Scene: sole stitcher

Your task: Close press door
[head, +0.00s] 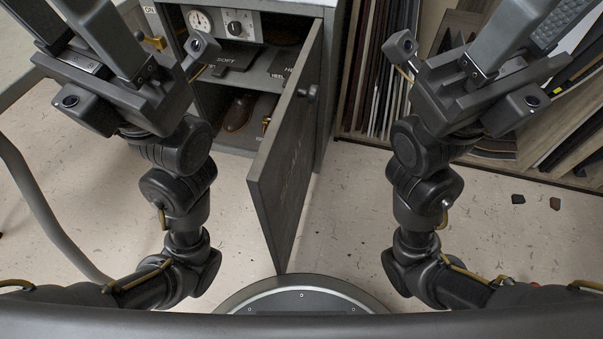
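The press is a grey cabinet (333,60) at the top centre, with a gauge and a dial on its panel. Its grey door (283,165) stands wide open, hinged at the right and swung out towards me. A dark round knob (308,93) sits near the top of the door's right face. The door's lower end reaches close to my base. My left gripper (68,22) is left of the press, open and empty, with its tips near or past the top edge. My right gripper (530,20) is right of the door, apart from it, and looks open and empty.
Inside the press are a dark shoe (238,112) and shelves. A rack of upright sheets (374,75) and slanted boards stands at the right. Two small dark scraps (518,199) lie on the floor. A grey hose (30,205) runs along the left.

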